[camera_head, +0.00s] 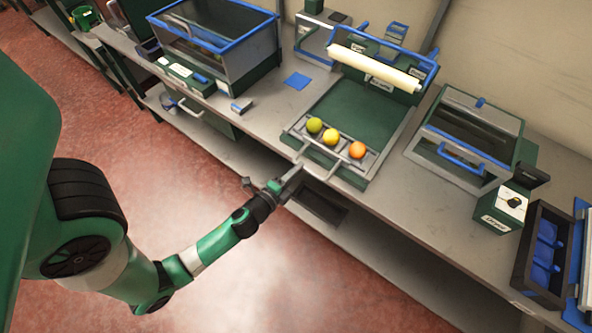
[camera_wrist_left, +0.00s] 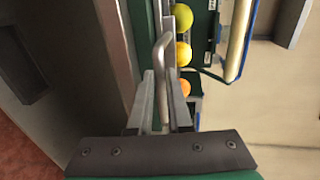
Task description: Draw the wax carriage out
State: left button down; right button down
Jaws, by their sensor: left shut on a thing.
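The wax carriage (camera_head: 292,132) is a grey tray at the front of a green-bedded station, with a pale bar handle at its front edge. A green fruit (camera_head: 314,125), a yellow fruit (camera_head: 331,137) and an orange fruit (camera_head: 357,150) sit in a row on it. My left gripper (camera_head: 297,170) is at the carriage's front edge, shut on the handle. In the left wrist view the handle (camera_wrist_left: 163,72) runs between the two fingers (camera_wrist_left: 160,92), with the fruits just beyond. My right gripper is in neither view.
A white roller (camera_head: 375,68) spans the back of the station. A blue-rimmed glass bin (camera_head: 218,45) stands left and a lidded glass box (camera_head: 465,135) right. A dark crate (camera_head: 525,258) is at far right. The floor before the bench is clear.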

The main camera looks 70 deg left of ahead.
pick_arm(q)
jog(key=shift+r, duration=0.1)
jog(key=c, duration=1.2)
grip_release()
jog(key=shift+c, duration=0.2)
jog(key=shift+o, duration=0.6)
jog(key=shift+s+d, duration=0.15)
jog(key=b+v, duration=0.4)
jog(key=v, duration=0.7)
jog(key=shift+s+d, duration=0.15)
jog(key=shift+s, duration=0.1)
